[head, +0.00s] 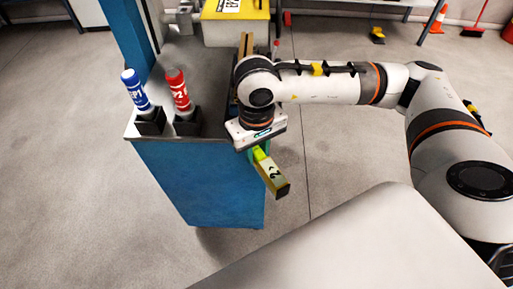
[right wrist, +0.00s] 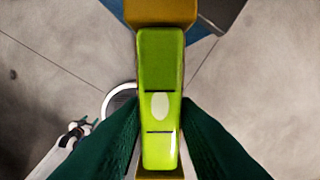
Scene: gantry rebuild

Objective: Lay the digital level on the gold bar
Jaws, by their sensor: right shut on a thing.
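The digital level (right wrist: 159,100) is a bright yellow-green block with a pale oval and dark lines on top. My right gripper (right wrist: 160,130) is shut on it, with a dark green finger on each side. A small part of the level (head: 259,154) shows below the gripper in the head view. The gold bar (head: 271,175) sticks out past the bench's front right corner, with a marked pale top. Its far part (right wrist: 162,12) shows beyond the level in the right wrist view. The level lines up over the bar; I cannot tell whether they touch. My left gripper is out of view.
The blue bench (head: 200,180) has a grey top. A blue marker (head: 135,88) and a red marker (head: 178,88) stand in black holders (head: 150,122) near its front left. A yellow box (head: 236,10) is at the back. Floor to the right is mostly clear.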

